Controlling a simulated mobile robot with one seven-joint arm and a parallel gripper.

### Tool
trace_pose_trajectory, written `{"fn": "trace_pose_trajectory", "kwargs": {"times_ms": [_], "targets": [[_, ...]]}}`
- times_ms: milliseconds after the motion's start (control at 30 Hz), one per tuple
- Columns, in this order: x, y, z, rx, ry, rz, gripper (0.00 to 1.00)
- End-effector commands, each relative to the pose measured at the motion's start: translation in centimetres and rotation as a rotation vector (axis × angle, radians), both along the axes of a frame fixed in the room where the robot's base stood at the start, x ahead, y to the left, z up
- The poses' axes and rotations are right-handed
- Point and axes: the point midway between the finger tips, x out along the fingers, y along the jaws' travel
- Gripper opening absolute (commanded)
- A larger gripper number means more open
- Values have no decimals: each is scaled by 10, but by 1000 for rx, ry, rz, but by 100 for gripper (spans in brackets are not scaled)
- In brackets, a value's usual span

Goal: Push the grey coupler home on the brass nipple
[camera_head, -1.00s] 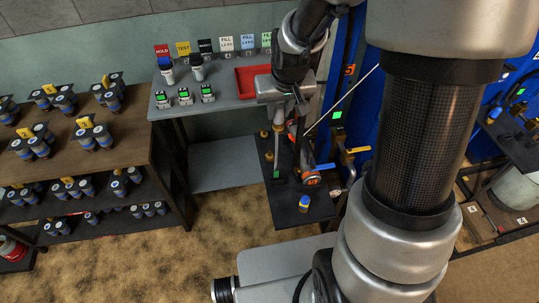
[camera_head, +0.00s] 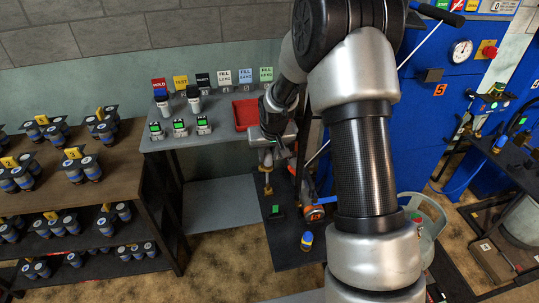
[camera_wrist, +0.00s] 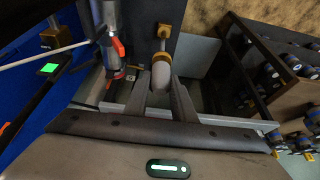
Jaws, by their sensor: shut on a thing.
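My gripper (camera_wrist: 163,88) is shut on the grey coupler (camera_wrist: 160,80), a rounded grey body between the two fingers in the wrist view. A brass collar (camera_wrist: 162,58) shows at the coupler's far end. A brass fitting with a square base (camera_wrist: 164,32) stands just beyond it, probably the brass nipple. I cannot tell whether the coupler touches it or how far on it sits. In the head view my gripper (camera_head: 272,155) is above the dark stand, with a brass fitting (camera_head: 267,188) just below it. The coupler is not clear there.
A red-handled valve (camera_wrist: 118,47) stands close to the left of my fingers. The grey bench (camera_head: 190,138) holds a red tray (camera_head: 245,113) and several small devices. Blue cabinets (camera_head: 425,125) rise at right.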

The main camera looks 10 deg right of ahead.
Motion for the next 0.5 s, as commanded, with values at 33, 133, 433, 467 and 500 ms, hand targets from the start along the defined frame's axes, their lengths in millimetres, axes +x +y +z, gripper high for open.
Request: {"fn": "trace_pose_trajectory", "kwargs": {"times_ms": [33, 133, 433, 467, 500], "targets": [[0, 0, 1, 0, -1, 0, 0], [0, 0, 1, 0, 0, 0, 0], [-1, 0, -3, -1, 1, 0, 0], [-1, 0, -5, 0, 1, 0, 0], [-1, 0, -7, 0, 1, 0, 0]]}}
